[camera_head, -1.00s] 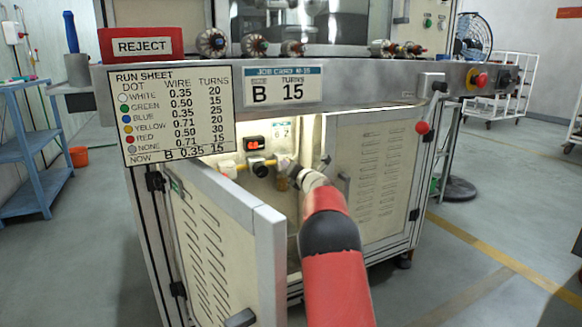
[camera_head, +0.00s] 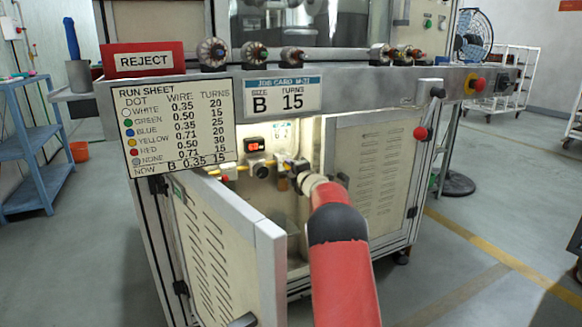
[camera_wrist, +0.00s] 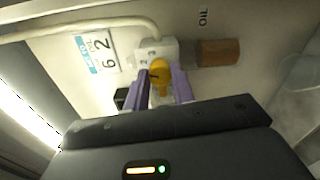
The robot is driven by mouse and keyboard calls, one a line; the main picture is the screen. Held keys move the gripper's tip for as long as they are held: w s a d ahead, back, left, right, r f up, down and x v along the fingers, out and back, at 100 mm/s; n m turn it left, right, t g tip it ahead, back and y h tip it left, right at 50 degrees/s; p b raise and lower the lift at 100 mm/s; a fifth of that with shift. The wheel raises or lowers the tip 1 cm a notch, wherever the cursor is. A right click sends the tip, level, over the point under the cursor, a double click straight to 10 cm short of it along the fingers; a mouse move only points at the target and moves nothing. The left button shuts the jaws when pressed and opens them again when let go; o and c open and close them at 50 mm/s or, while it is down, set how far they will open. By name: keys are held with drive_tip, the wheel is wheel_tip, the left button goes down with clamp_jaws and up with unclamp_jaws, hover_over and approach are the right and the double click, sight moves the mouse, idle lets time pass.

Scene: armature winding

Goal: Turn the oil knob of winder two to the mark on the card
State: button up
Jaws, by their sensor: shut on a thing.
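In the wrist view my gripper (camera_wrist: 159,88) has its two purple fingers closed around the yellow oil knob (camera_wrist: 157,66). The knob sits on a pale housing with small digits, a 2 and a 3 legible; a dark line shows on the knob, but its exact setting is hard to read. A white and blue card (camera_wrist: 97,50) beside it carries large figures 6 and 2, seen turned. The word OIL (camera_wrist: 203,17) is on the panel nearby. In the head view my arm reaches into the open cabinet (camera_head: 272,206); the fingers and knob are hidden there.
The open left door (camera_head: 222,252) stands beside my arm, and the right door (camera_head: 365,165) is on the other side. A red display (camera_head: 254,144) and yellow pipe fittings are inside. A brown cylinder (camera_wrist: 217,52) and a pale hose lie close to the knob.

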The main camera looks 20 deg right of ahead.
drive_tip(key=shift+m, duration=0.4)
drive_tip(key=o, duration=1)
drive_tip(key=shift+s, duration=0.1)
drive_tip(key=s+b, duration=0.1)
drive_tip(key=s, duration=0.6)
drive_tip(key=shift+s+d, duration=0.2)
drive_tip(key=shift+s, duration=0.1)
